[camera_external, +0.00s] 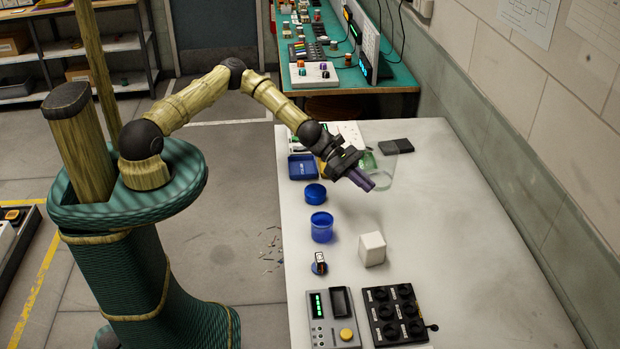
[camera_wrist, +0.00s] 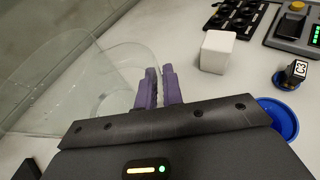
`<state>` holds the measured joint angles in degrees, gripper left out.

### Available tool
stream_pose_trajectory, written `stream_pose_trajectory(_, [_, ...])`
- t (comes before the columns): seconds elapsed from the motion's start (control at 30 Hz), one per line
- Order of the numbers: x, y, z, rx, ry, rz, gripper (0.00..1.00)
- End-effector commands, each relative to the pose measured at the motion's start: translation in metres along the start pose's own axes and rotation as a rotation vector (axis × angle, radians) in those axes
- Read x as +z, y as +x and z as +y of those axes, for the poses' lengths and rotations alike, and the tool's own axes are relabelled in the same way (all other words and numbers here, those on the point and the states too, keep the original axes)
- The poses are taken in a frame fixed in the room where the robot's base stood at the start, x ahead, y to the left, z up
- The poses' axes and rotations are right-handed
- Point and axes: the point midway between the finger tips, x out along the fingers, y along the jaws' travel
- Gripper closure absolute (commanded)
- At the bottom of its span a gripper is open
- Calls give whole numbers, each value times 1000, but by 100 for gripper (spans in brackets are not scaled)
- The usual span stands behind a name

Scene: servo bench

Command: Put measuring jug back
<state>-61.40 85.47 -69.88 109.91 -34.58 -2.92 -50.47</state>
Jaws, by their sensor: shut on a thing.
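The clear measuring jug (camera_external: 384,171) is see-through and hard to make out beside my gripper over the far part of the bench. In the wrist view the jug (camera_wrist: 105,78) fills the area left of the purple fingers. My gripper (camera_external: 366,183) points down and to the right. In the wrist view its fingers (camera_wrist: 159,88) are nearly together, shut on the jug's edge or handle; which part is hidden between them. I cannot tell whether the jug's base touches the bench.
On the white bench (camera_external: 470,220) stand a blue cup (camera_external: 321,228), a blue round lid (camera_external: 315,194), a blue tray (camera_external: 302,168) and a white block (camera_external: 372,249). A display unit (camera_external: 333,318) and a black knob panel (camera_external: 396,315) lie in front. The bench's right side is clear.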

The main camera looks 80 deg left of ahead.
Motion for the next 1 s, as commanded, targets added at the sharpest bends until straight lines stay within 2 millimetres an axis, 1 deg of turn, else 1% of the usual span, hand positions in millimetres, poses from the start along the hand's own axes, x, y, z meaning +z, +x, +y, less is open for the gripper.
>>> stream_pose_trajectory(0.1, [-17,7,-2,-2,-4,-1,100])
stream_pose_trajectory(0.2, [-28,12,-2,-1,-1,-1,100])
stream_pose_trajectory(0.3, [-32,14,-2,-1,2,-1,100])
stream_pose_trajectory(0.63, [-36,15,-2,-1,1,-1,100])
stream_pose_trajectory(0.73, [-44,18,-3,-1,-2,0,100])
stream_pose_trajectory(0.9, [-65,27,-4,0,-1,0,100])
stream_pose_trajectory(1.0, [-71,29,-5,-1,1,0,100])
